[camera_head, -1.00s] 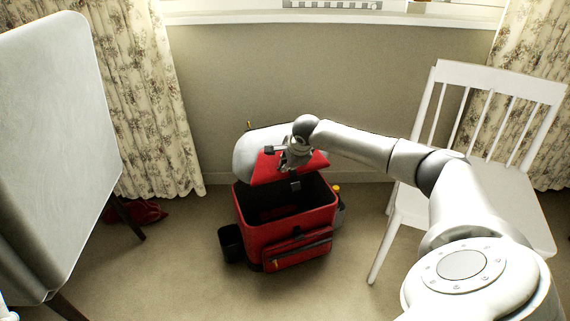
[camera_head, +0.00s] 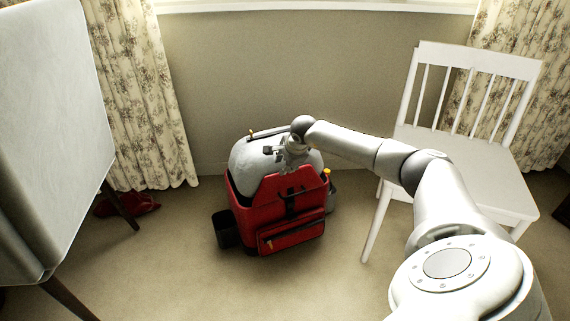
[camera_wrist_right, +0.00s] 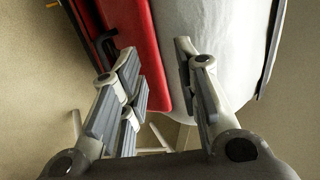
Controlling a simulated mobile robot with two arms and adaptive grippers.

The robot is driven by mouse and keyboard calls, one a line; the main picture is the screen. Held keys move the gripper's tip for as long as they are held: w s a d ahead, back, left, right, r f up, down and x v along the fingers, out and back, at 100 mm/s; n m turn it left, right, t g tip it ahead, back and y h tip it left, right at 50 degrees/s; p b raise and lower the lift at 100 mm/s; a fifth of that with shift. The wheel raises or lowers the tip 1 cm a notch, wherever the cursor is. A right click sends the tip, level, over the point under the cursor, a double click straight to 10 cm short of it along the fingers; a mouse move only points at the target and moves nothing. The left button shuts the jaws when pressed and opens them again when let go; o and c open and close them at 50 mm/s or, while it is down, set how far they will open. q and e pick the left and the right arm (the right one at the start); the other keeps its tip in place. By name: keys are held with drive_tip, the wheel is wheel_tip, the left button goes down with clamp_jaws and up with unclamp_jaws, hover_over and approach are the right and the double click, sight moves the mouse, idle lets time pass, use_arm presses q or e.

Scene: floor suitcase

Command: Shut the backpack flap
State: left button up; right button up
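The red backpack (camera_head: 242,215) stands upright on the floor in the head view. Its flap, a pale grey domed panel (camera_head: 252,168) with a red front part (camera_head: 275,190), lies over the top opening and leans down at the front. A dark strap with a buckle (camera_head: 291,203) hangs at the front. My right gripper (camera_head: 288,160) is at the flap's upper front. In the right wrist view its fingers (camera_wrist_right: 155,55) are apart, with the red and grey flap surfaces behind and between them; firm contact cannot be told. My left gripper is out of view.
A white chair (camera_head: 470,165) stands to the right, partly behind my right arm. A pale upright panel (camera_head: 50,130) on dark legs is at the left. A black side pouch (camera_head: 226,229) and a yellow-capped bottle (camera_head: 328,183) flank the backpack. The floor in front is clear.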

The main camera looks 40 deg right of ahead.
drive_tip(key=shift+r, duration=0.15)
drive_tip(key=v, duration=1.2)
idle(0.3)
